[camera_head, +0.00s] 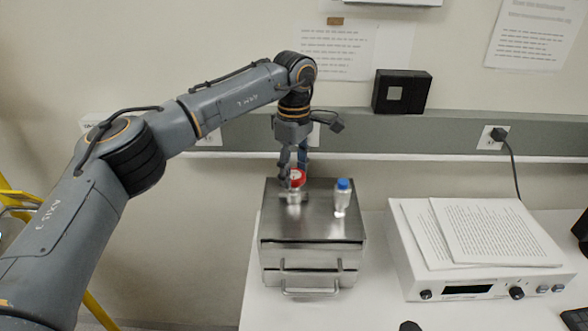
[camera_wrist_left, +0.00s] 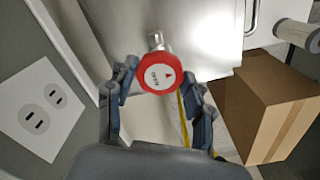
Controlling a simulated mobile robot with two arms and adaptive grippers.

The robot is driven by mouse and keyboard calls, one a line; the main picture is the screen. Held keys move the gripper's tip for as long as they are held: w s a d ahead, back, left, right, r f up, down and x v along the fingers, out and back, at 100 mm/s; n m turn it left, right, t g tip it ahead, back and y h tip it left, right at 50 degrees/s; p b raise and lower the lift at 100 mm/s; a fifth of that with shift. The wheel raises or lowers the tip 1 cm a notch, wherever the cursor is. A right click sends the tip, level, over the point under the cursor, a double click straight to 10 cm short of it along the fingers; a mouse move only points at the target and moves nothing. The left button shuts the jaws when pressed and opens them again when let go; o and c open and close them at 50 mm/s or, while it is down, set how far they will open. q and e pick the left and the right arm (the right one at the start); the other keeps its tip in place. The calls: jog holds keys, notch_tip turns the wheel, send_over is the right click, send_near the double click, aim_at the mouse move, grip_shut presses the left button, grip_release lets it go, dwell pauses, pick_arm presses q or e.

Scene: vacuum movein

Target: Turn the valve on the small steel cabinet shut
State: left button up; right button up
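The small steel cabinet (camera_head: 312,228) stands on the white table, with a red valve knob (camera_head: 297,178) and a blue-capped valve (camera_head: 343,196) on its top. My left gripper (camera_head: 294,170) points down at the red knob from above. The left fingers (camera_wrist_left: 160,84) are spread on either side of the knob, with small gaps apparent. Firm contact is not visible. The right gripper is not in view.
A white instrument (camera_head: 470,286) with papers (camera_head: 485,232) on it stands right of the cabinet. A black wall box (camera_head: 401,91) and wall outlet (camera_head: 492,138) are behind. A cardboard box (camera_wrist_left: 270,100) shows in the wrist view. The table front between cabinet and instrument is mostly clear.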

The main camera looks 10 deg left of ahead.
aim_at(294, 174)
pick_arm(q)
jog(key=shift+o, duration=1.3)
jog(key=shift+r, duration=0.1)
notch_tip(294, 174, up, 12)
